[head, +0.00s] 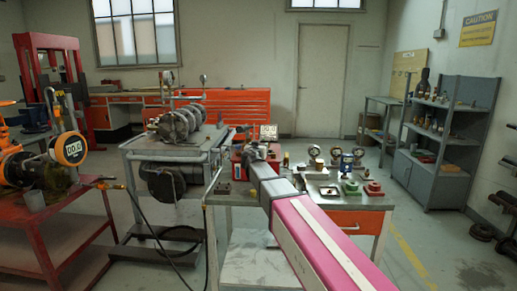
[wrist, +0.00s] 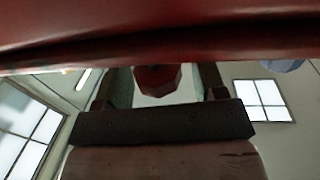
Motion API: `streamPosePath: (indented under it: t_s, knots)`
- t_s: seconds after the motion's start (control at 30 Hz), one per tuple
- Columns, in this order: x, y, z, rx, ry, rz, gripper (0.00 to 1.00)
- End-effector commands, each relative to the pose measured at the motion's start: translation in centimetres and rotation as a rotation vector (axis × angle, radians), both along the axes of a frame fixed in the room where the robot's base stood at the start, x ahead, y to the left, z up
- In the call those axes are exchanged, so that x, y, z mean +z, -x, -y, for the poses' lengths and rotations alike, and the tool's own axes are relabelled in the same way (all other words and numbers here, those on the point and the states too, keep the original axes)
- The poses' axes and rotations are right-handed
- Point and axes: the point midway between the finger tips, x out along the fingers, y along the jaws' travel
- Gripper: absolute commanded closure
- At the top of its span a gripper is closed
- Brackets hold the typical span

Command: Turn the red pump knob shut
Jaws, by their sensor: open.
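A dark red faceted knob (wrist: 157,79) shows in the wrist view, hanging below a broad red body (wrist: 160,25) that fills the top of the picture. My gripper (wrist: 162,84) is open, with one finger to the left and one to the right of the knob. Gaps show between the knob and both fingers. In the head view, a red pump housing (head: 237,164) stands on the grey workbench (head: 226,197). My arm reaches over the bench and hides part of the housing; the knob cannot be made out there.
Several gauges and small valve parts, including a green one (head: 351,187) and a red one (head: 373,188), stand on the bench to the right. A cart (head: 128,150) with grey pump machinery stands to the left. A red stand (head: 70,225) with an orange valve is farther left.

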Motion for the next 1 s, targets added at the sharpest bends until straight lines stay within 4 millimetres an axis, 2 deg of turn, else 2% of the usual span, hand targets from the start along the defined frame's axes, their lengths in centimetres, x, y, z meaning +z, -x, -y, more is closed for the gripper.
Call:
streamPosePath:
  t_s: [0.1, 0.17, 0.2, 0.27, 0.53, 1.0]
  knots:
    - [-0.01, 0.05, 0.01, 0.000, 0.000, 0.000, 0.36]
    - [0.00, 0.05, 0.00, 0.000, 0.000, 0.000, 0.55]
    - [0.00, 0.05, 0.00, 0.000, 0.000, 0.000, 0.68]
    - [0.00, 0.05, 0.00, 0.000, 0.000, 0.000, 0.85]
    - [-0.01, -0.09, -0.10, -0.038, 0.001, -0.001, 0.85]
    - [0.01, -0.19, -0.12, -0.360, 0.000, 0.000, 0.85]
